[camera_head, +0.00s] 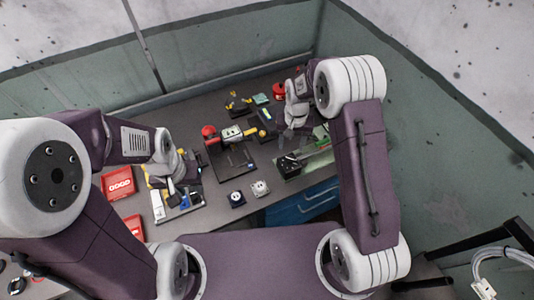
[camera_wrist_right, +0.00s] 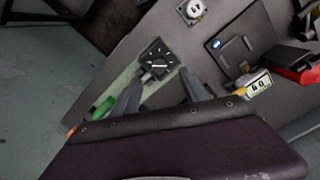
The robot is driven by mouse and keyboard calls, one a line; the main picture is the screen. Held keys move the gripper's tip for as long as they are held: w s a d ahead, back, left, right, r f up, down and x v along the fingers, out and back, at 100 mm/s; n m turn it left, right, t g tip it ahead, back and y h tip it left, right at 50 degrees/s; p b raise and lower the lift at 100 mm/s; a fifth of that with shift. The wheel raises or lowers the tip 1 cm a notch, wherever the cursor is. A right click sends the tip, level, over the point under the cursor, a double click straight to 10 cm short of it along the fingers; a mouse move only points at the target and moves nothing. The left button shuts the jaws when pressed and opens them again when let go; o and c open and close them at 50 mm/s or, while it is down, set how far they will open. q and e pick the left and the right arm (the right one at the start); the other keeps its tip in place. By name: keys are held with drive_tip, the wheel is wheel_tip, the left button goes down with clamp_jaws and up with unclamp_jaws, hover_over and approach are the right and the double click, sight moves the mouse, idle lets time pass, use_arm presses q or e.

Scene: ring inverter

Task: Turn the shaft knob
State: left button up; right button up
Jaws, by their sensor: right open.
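The likely shaft knob is on a black square dial unit (camera_wrist_right: 158,60) with white marks and a pale pointer, in the right wrist view. In the head view the black unit (camera_head: 288,165) sits on a green board at the right of the bench. My right gripper (camera_wrist_right: 161,80) is open, its two grey fingers apart and pointing towards the dial unit. Nothing shows between the fingers except the board and the dial beyond. I cannot tell whether they touch it. My left gripper (camera_head: 172,187) is small and unclear over the left side of the bench.
A black base plate (camera_head: 236,163) stands left of the green board, with a yellow-handled display device (camera_head: 232,134) behind. Two small dial blocks (camera_head: 260,188) (camera_head: 236,199) lie near the front edge. Red boxes (camera_head: 117,182) are at left. Blue drawers (camera_head: 303,203) are below the bench.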

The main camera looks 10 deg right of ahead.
sight(290, 158)
drive_tip(key=shift+w+f, duration=0.1)
drive_tip(key=shift+f, duration=0.15)
wheel_tip(290, 158, down, 7)
drive_tip(key=p, duration=0.2)
drive_tip(key=shift+d+f+p, duration=0.1)
drive_tip(key=shift+f+p, duration=0.1)
drive_tip(key=shift+p, duration=0.15)
drive_tip(key=shift+f, duration=0.65)
drive_tip(key=shift+w, duration=0.1)
clamp_jaws()
